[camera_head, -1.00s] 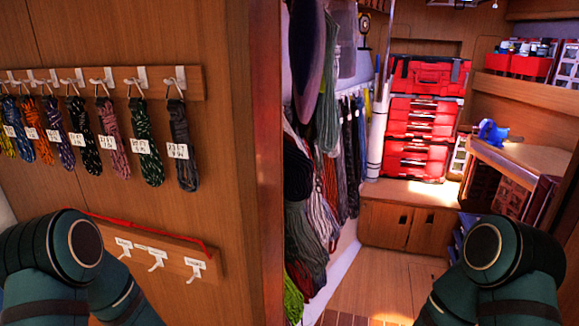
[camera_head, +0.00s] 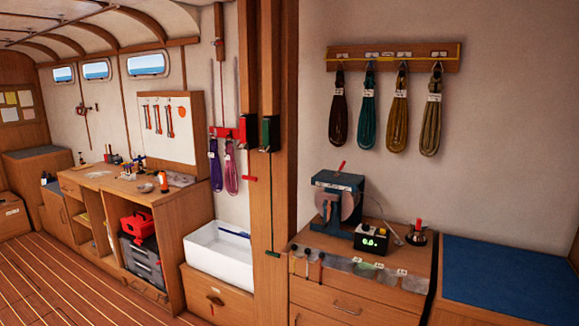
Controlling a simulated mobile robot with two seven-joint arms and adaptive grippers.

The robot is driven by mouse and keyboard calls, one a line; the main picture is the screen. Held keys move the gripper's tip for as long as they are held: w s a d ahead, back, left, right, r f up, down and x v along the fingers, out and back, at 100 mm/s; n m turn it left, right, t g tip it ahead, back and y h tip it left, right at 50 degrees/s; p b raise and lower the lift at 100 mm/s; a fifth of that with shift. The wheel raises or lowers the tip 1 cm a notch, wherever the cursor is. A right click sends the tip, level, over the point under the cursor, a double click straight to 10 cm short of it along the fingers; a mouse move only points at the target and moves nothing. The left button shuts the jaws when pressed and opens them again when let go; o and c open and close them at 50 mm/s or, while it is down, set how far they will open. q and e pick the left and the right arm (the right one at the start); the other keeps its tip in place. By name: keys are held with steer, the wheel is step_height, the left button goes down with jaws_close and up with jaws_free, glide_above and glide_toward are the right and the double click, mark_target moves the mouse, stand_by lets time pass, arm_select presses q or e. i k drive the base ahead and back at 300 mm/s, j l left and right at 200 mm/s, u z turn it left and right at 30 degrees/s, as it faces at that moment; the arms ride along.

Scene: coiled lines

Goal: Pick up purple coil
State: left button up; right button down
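A purple coil (camera_head: 216,166) hangs on the wall in the middle of the head view, left of the wooden post. It hangs from a small red rack (camera_head: 222,132). A pink coil (camera_head: 231,172) with a white tag hangs right beside it. The purple coil is at a distance from me, above a white basin. Neither of my grippers shows in the head view.
A white basin (camera_head: 218,262) sits below the coils, with a workbench (camera_head: 150,195) to its left. A wooden post (camera_head: 280,200) stands to the right. Several other coils hang on a rack (camera_head: 440,65) above a drawer cabinet (camera_head: 335,308). Open plank floor (camera_head: 60,285) lies at left.

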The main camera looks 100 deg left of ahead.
mark_target(216, 169)
steer(key=u, duration=3.85)
steer(key=i+j, duration=0.4)
steer(key=i, duration=0.3)
steer(key=i+j+z, duration=0.1)
steer(key=i+j, duration=0.3)
steer(key=i, duration=0.3)
steer(key=i+j+z, duration=0.1)
steer(key=i+j, duration=0.3)
steer(key=i, duration=0.3)
steer(key=i+j, duration=0.5)
steer(key=i, duration=0.15)
steer(key=i+l+z, duration=0.1)
steer(key=i+z, duration=0.15)
steer(key=i, duration=0.8)
